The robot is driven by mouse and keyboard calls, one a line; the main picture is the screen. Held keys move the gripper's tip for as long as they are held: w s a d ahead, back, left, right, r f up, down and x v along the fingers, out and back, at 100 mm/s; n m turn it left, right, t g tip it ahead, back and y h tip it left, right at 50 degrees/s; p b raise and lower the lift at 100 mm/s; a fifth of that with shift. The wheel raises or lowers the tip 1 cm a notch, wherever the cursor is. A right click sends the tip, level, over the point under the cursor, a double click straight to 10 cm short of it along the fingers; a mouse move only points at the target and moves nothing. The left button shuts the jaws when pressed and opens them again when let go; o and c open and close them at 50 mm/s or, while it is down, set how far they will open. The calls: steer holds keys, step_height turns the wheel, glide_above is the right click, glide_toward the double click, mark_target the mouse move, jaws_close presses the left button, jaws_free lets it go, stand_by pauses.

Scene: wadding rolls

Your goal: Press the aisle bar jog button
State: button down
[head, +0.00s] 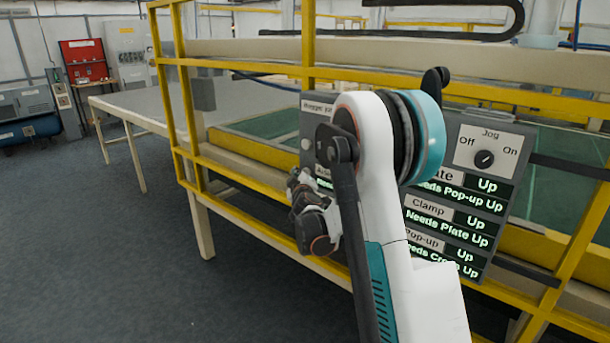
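A dark control panel (470,217) is mounted on the yellow railing at the right. Its top plate is labelled Jog, with a black rotary knob (484,159) between Off and On; the pointer leans toward On. Below are display rows reading Up. A second grey panel (317,103) is left of it, mostly behind my arm; its label is only partly readable. No button labelled aisle bar is legible. My arm rises in front of both panels. My gripper (312,215) is the dark mechanism left of the arm, in front of the railing; its fingers are unclear.
Yellow railing (245,205) runs across the front of the machine. A long grey table (160,105) stands behind it at the left. A red cabinet (84,60) and a blue compressor (30,130) stand at far left. The dark floor at left is clear.

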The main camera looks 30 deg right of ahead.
steer(key=shift+w+d, duration=0.1)
steer(key=shift+d, duration=0.25)
stand_by(0.4)
steer(key=shift+a, duration=0.15)
steer(key=shift+s+a, duration=0.3)
steer(key=shift+a, duration=0.5)
steer(key=a, duration=0.1)
steer(key=s+a, duration=0.1)
steer(key=a, duration=0.1)
steer(key=a+b, duration=0.1)
steer(key=shift+s+a, duration=0.25)
steer(key=shift+s, duration=0.1)
stand_by(0.7)
